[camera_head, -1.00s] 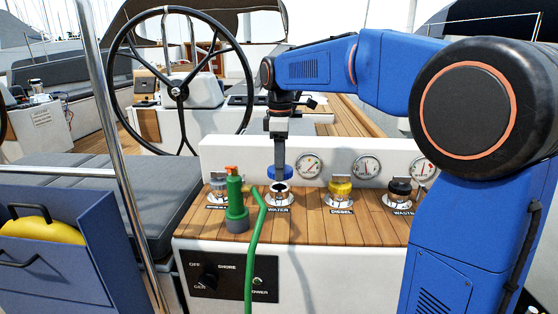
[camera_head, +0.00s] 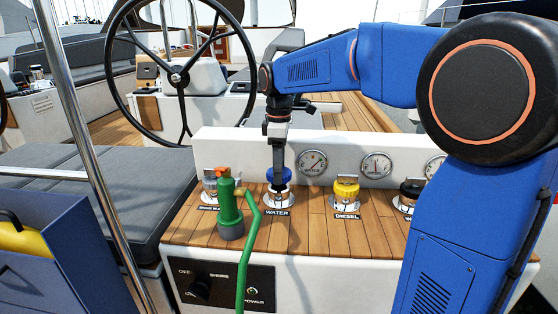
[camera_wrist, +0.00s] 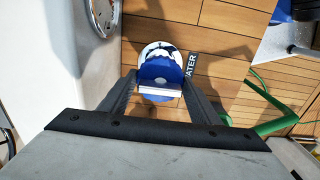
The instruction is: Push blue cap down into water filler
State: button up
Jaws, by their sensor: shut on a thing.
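My gripper (camera_head: 279,178) points down over the filler marked WATER and is shut on the blue cap (camera_head: 287,174). In the wrist view my gripper (camera_wrist: 160,92) grips the light handle bar across the blue cap (camera_wrist: 160,70). The water filler (camera_head: 278,199) is a round metal fitting in the wooden deck. The cap is right above the filler opening; the wrist view shows the metal rim of the water filler (camera_wrist: 160,49) partly behind it. I cannot tell whether the cap touches the rim.
A green hose nozzle (camera_head: 230,212) stands on the deck to the left, its hose running down the front. A yellow diesel cap (camera_head: 345,190) and a black waste cap (camera_head: 411,190) sit to the right. Round gauges (camera_head: 313,163) line the white panel behind.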

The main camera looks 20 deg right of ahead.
jog(key=shift+f, duration=1)
jog(key=shift+f, duration=0.55)
dwell(0.7)
jog(key=o, duration=0.9)
jog(key=shift+r, duration=5.45)
